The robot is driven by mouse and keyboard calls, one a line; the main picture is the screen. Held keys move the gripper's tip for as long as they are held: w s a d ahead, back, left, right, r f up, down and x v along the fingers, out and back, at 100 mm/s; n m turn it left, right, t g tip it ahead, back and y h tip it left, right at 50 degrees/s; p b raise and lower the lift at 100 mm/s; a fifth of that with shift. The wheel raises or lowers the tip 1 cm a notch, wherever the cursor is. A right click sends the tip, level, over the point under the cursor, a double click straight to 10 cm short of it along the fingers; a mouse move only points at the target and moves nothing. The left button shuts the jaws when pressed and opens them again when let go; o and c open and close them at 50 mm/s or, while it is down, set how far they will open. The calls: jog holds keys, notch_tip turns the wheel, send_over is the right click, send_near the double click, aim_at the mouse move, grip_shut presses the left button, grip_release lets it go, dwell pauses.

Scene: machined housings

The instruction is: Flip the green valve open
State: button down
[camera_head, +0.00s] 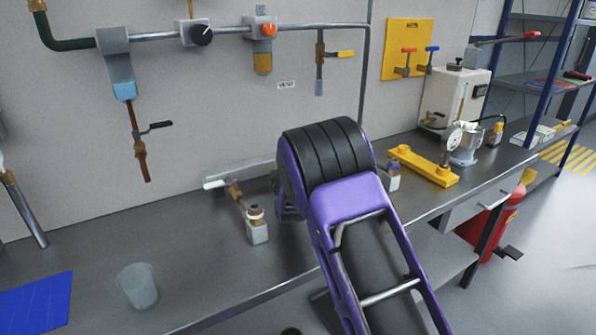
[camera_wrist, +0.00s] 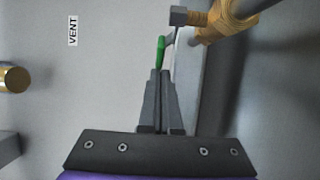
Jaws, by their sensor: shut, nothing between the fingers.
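The green valve handle (camera_wrist: 161,50) shows in the wrist view as a small upright green lever, just beyond my fingertips. A grey stem with a square block (camera_wrist: 178,16) stands beside it, near a brass fitting (camera_wrist: 236,18) at the upper right. My gripper (camera_wrist: 160,72) is shut and empty, its tips close to the lower end of the green handle; I cannot tell whether they touch it. In the head view my purple and black arm hides the green handle and most of the gripper.
A white-and-brass fitting (camera_head: 257,230) stands on the grey bench left of my arm. A clear cup (camera_head: 137,286) and a blue mat (camera_head: 37,300) lie further left. A yellow fixture (camera_head: 424,166) is at the right. Pipes with a black-handled valve (camera_head: 154,127) hang on the wall.

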jog(key=shift+w, duration=0.35)
jog(key=shift+s, duration=0.1)
dwell(0.5)
jog(key=s+d, duration=0.1)
jog(key=s, duration=0.4)
jog(key=s+d, duration=0.1)
jog(key=s, duration=0.5)
jog(key=s+d, duration=0.1)
jog(key=s, duration=0.5)
jog(key=shift+d+p, duration=0.1)
jog(key=shift+p, duration=0.2)
